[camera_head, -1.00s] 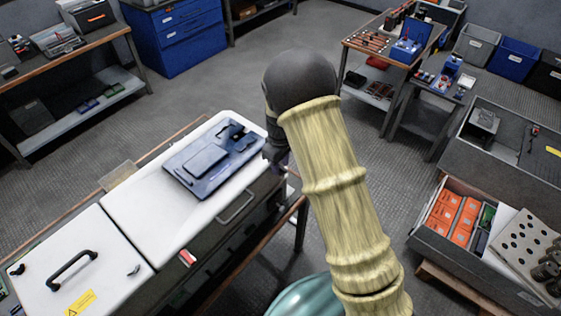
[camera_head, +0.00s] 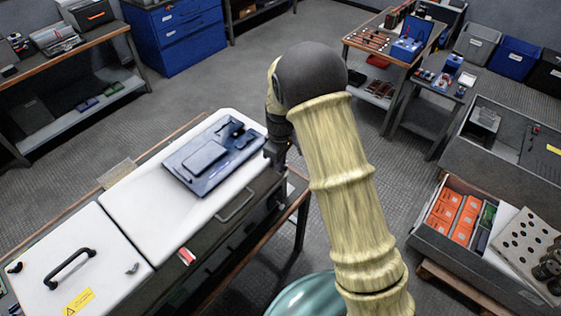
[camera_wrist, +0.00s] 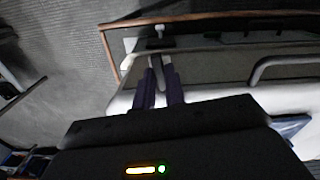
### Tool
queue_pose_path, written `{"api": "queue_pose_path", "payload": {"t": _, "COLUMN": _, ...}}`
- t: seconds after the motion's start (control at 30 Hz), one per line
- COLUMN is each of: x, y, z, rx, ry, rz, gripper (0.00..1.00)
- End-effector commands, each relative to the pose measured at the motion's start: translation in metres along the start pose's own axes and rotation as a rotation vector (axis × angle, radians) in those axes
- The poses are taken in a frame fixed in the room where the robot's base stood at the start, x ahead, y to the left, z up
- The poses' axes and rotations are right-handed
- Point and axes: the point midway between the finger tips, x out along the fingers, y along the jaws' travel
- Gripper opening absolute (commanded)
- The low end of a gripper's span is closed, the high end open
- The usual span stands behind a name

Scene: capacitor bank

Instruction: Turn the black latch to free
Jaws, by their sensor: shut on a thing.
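My gripper (camera_wrist: 158,62) shows in the wrist view with its two dark fingers close together, shut on the small black latch (camera_wrist: 160,43) at the end of the white-lidded cabinet. A small pale piece stands beside the latch. In the head view my gripper (camera_head: 277,158) is at the right end of the white lid (camera_head: 127,214), low by its edge. The latch is hidden there behind my gripper and wrist, and its exact angle cannot be told.
A blue panel (camera_head: 196,172) lies on the lid. A bar handle (camera_head: 236,205) runs along the cabinet front, and a second white lid (camera_head: 98,290) with a black handle is at left. An open drawer with orange boxes (camera_head: 459,209) stands at right.

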Motion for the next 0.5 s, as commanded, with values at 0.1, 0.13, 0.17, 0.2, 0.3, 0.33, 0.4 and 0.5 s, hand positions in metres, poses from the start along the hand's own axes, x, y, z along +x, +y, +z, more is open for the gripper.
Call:
{"api": "queue_pose_path", "payload": {"t": 0.1, "x": 0.0007, "y": 0.0013, "z": -0.0004, "rx": -0.081, "ry": 0.004, "rz": 0.002, "gripper": 0.0}}
{"api": "queue_pose_path", "payload": {"t": 0.13, "x": 0.0007, "y": 0.0017, "z": -0.0001, "rx": -0.106, "ry": 0.004, "rz": 0.003, "gripper": 0.0}}
{"api": "queue_pose_path", "payload": {"t": 0.17, "x": 0.0007, "y": 0.0015, "z": -0.0003, "rx": -0.13, "ry": 0.005, "rz": 0.002, "gripper": 0.0}}
{"api": "queue_pose_path", "payload": {"t": 0.2, "x": 0.0007, "y": 0.0016, "z": -0.0002, "rx": -0.165, "ry": 0.004, "rz": 0.003, "gripper": 0.0}}
{"api": "queue_pose_path", "payload": {"t": 0.3, "x": 0.0005, "y": 0.0015, "z": -0.0002, "rx": -0.257, "ry": 0.004, "rz": 0.002, "gripper": 0.0}}
{"api": "queue_pose_path", "payload": {"t": 0.33, "x": 0.0003, "y": 0.0017, "z": 0.0, "rx": -0.284, "ry": 0.004, "rz": 0.002, "gripper": 0.0}}
{"api": "queue_pose_path", "payload": {"t": 0.4, "x": -0.0001, "y": 0.0015, "z": -0.0002, "rx": -0.351, "ry": 0.004, "rz": 0.002, "gripper": 0.0}}
{"api": "queue_pose_path", "payload": {"t": 0.5, "x": -0.0007, "y": 0.0015, "z": -0.0001, "rx": -0.446, "ry": 0.003, "rz": 0.002, "gripper": 0.0}}
